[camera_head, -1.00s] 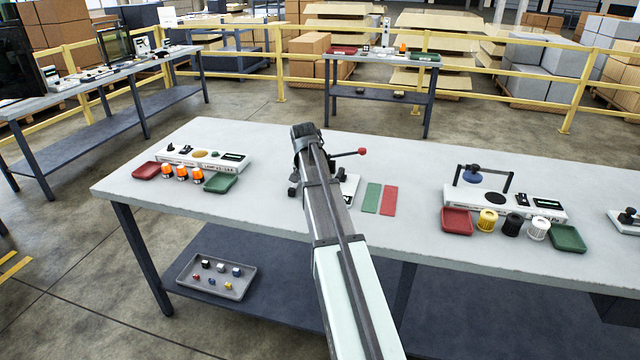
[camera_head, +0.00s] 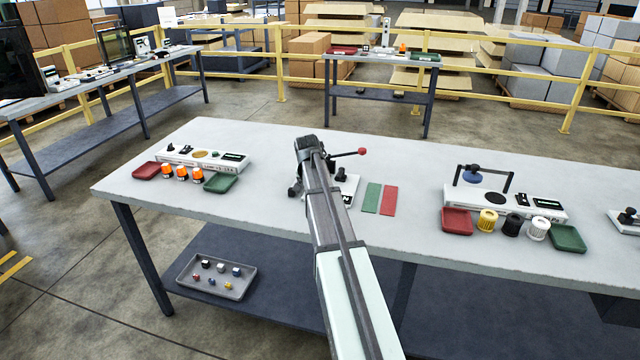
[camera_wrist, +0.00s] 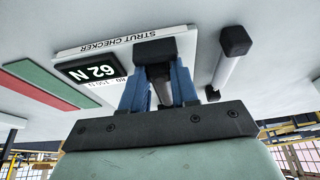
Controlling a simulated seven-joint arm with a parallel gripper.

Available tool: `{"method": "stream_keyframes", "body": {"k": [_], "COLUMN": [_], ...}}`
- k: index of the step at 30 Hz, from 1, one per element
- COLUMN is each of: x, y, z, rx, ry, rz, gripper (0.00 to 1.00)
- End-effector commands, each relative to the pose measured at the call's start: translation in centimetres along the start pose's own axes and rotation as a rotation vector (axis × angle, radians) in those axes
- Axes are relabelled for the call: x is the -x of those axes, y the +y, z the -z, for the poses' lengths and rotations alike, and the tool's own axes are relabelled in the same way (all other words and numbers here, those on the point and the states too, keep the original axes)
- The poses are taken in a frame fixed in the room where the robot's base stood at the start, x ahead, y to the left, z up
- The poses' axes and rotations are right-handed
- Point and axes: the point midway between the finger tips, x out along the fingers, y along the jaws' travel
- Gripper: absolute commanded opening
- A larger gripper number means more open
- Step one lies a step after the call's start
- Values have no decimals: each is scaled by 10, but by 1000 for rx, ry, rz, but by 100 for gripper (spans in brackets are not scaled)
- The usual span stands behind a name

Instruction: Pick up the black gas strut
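My gripper (camera_wrist: 160,80) points down at the table, its two blue fingers standing apart. The black gas strut shows in the wrist view as a dark shaft with a blocky black end (camera_wrist: 155,50) between and just beyond the fingertips. Whether the fingers touch it is hard to see. A second strut with a light body (camera_wrist: 229,75) and black ends is beside the right finger.
A red-knobbed lever (camera_head: 361,152) sticks out beside my wrist. Green (camera_head: 372,198) and red (camera_head: 389,200) mats lie right of the checker. Stations with trays (camera_head: 220,183) and filters (camera_head: 487,220) stand farther left and right. The table (camera_head: 270,150) is clear behind my arm.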

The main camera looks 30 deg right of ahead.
Motion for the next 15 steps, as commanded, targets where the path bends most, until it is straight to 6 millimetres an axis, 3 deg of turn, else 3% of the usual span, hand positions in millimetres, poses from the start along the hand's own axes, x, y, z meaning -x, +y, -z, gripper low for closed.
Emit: {"method": "stream_keyframes", "body": {"k": [9,15], "x": [0,0], "y": [0,0], "z": [0,0], "rx": [0,0], "ry": [0,0], "rz": [0,0], "gripper": [0,0]}}
